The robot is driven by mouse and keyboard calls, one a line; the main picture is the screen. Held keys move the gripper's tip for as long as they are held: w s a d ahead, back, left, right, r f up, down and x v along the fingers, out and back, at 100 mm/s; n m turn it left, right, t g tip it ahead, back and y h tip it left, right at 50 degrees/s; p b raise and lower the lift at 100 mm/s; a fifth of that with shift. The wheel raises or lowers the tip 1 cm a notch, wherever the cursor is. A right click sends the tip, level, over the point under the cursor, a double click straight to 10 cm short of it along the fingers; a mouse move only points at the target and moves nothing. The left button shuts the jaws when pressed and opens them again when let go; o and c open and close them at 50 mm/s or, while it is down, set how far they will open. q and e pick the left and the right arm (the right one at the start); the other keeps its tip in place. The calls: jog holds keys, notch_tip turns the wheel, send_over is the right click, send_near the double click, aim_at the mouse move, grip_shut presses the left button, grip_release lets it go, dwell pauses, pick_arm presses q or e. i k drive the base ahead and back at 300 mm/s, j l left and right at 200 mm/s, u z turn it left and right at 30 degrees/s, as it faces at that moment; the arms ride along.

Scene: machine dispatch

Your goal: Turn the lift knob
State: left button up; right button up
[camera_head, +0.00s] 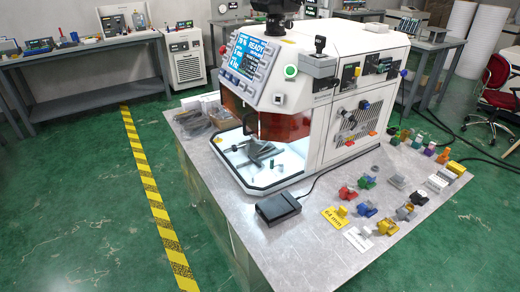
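A white machine (350,60) with a tilted control panel stands on a metal table. The frame does not show which control is the lift knob. A black knob (364,105) sits on the machine's side panel, with another small dark control to its left. A black-topped control (320,44) stands upright on a grey box at the machine's upper front corner. A green button (290,71) and a red button (222,49) are on the front panel. The screen (250,55) reads READY. Neither gripper can be identified in this view.
The metal table (300,245) holds a black pedal box (278,208) with a cable, and several small coloured parts at right. A dark object (275,8) is cut off at the top edge; I cannot tell what it is. Green floor left of the table is clear.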

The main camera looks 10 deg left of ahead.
aim_at(235, 148)
jog(key=i+j+z, duration=0.15)
jog(key=z, duration=0.3)
jog(key=j+z, duration=0.4)
jog(key=i+j+z, duration=0.15)
jog(key=j+z, duration=0.15)
jog(key=z, duration=0.15)
jog(key=j+z, duration=0.3)
jog(key=z, duration=0.15)
